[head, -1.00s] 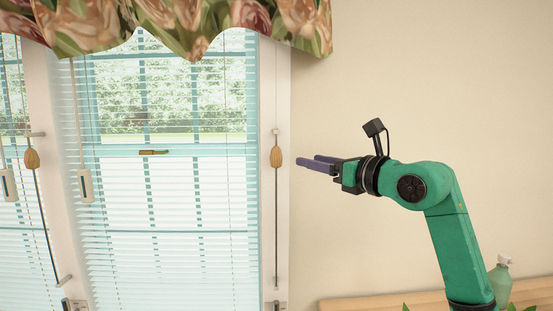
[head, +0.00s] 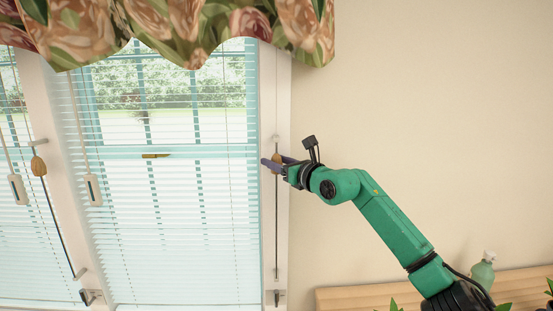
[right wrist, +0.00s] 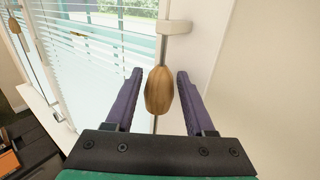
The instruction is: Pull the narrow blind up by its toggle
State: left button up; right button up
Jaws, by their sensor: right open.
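A wooden acorn-shaped toggle (right wrist: 160,92) hangs on a cord at the right side of the window. In the right wrist view it stands between the two purple fingers of my right gripper (right wrist: 157,88), with a gap on each side. In the head view my right gripper (head: 275,161) reaches the cord from the right and partly hides the toggle. The gripper is open. The slatted blind (head: 190,225) beside this cord is lowered over the window. A second toggle (head: 38,166) hangs farther left, by another blind (head: 15,240) cut off by the picture edge. My left gripper is not in view.
A floral valance (head: 190,30) hangs above the window. A cord bracket (right wrist: 174,27) sits just above the toggle. At lower right, a green bottle (head: 482,272) stands by a wooden ledge (head: 350,298) with leaves near it. The wall to the right is bare.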

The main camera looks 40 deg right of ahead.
grip_shut()
dwell(1.3)
